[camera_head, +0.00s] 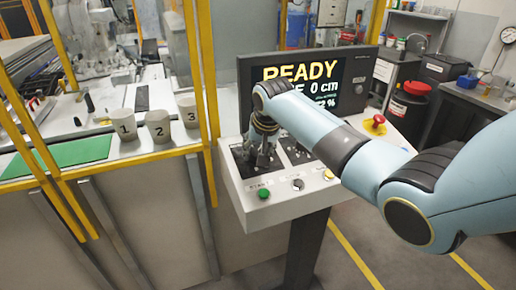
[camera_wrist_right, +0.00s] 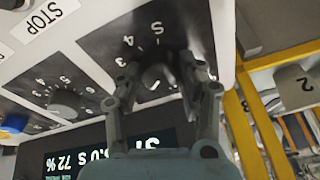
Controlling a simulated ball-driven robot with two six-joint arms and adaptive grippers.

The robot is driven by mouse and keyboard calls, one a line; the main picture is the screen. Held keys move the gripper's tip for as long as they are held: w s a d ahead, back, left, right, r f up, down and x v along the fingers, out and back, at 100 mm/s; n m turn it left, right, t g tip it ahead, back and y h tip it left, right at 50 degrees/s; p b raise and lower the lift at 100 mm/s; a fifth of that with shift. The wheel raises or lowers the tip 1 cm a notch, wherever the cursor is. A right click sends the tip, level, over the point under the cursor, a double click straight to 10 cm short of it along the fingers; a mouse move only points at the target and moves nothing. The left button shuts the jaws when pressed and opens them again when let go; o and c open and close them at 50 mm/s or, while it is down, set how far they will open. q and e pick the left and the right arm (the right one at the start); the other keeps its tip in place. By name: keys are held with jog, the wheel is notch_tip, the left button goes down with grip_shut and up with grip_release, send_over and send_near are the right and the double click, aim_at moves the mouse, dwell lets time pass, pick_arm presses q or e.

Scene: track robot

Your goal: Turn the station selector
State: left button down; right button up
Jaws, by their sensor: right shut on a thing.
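The station selector is a small grey knob (camera_wrist_right: 154,77) on a black dial plate with numbers and an S, seen in the right wrist view. My right gripper (camera_wrist_right: 160,66) has its two fingers around this knob and is shut on it. In the head view my right gripper (camera_head: 262,158) points down onto the left dial of the sloped control console (camera_head: 290,208), and the gripper hides most of that dial. My left gripper is in neither view.
A second grey knob (camera_wrist_right: 66,103) sits beside the selector. The console also has a green button (camera_head: 264,193), a small switch (camera_head: 298,184) and a red emergency button (camera_head: 378,121). A screen (camera_head: 318,84) reading READY stands behind. Numbered cups (camera_head: 158,127) stand left, beyond yellow posts.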

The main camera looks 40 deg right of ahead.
jog(key=m, duration=0.5)
jog(key=shift+h, duration=0.4)
jog(key=shift+g, duration=0.3)
jog(key=o, duration=1.1)
jog(key=shift+o, duration=0.2)
jog(key=shift+r, duration=0.15)
jog(key=v, duration=1.1)
jog(key=shift+s+r, duration=0.2)
jog(key=shift+r, duration=0.15)
jog(key=shift+a, duration=0.15)
